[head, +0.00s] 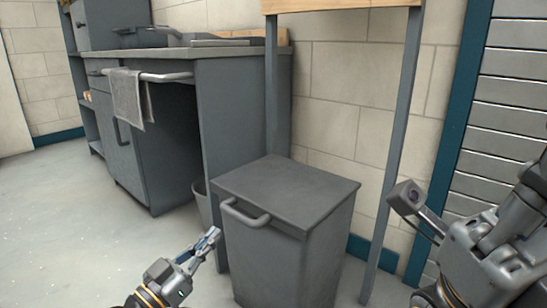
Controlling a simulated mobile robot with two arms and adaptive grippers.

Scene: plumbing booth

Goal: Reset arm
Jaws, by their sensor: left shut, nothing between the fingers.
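My left gripper (211,238) shows at the bottom, left of the grey bin-like cabinet. Its fingers are together and hold nothing. The fingertips point up and right, and in the picture they lie just beside the cabinet's left side; I cannot tell how large the gap is. My right arm (490,240) comes in at the right edge and is bent, with a dark block on a short bracket. The fingers of my right gripper do not show.
The grey cabinet (290,190) with a front handle (245,213) stands in the middle. A grey workbench (200,52) with a towel (127,98) on its rail stands behind left. A wood-topped frame (395,130) rises behind the cabinet. Floor (70,230) at left is clear.

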